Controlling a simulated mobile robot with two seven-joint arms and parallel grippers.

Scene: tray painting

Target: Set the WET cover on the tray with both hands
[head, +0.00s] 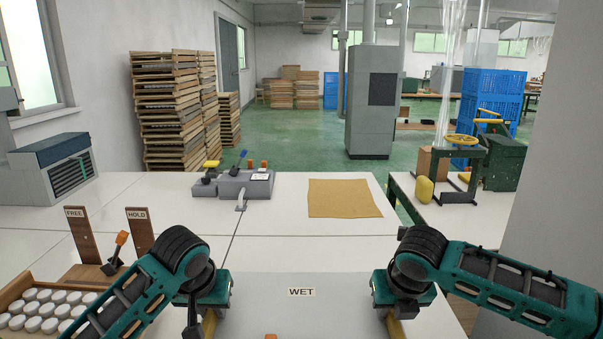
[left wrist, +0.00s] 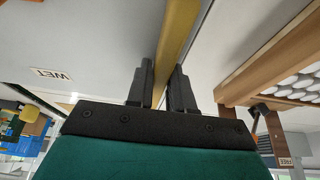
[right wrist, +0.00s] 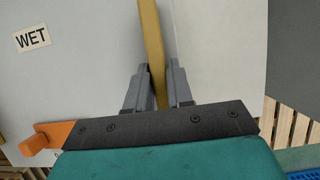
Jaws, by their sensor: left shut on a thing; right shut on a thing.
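The WET cover (head: 300,312) is a flat grey panel with a "WET" label, at the bottom middle of the head view. Yellow strips run along its left and right sides. My left gripper (head: 208,318) is shut on the left yellow strip; the left wrist view shows its fingers (left wrist: 160,85) on both sides of the strip (left wrist: 177,35). My right gripper (head: 392,318) is shut on the right yellow strip; the right wrist view shows its fingers (right wrist: 158,85) around the strip (right wrist: 152,40). The tray cannot be made out; whatever lies under the cover is hidden.
A crate of white round pots (head: 45,312) stands at the left, by wooden posts labelled FREE (head: 76,235) and HOLD (head: 139,228). A tan sheet (head: 345,198) and a grey device (head: 245,184) lie farther back. The white table between is mostly clear.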

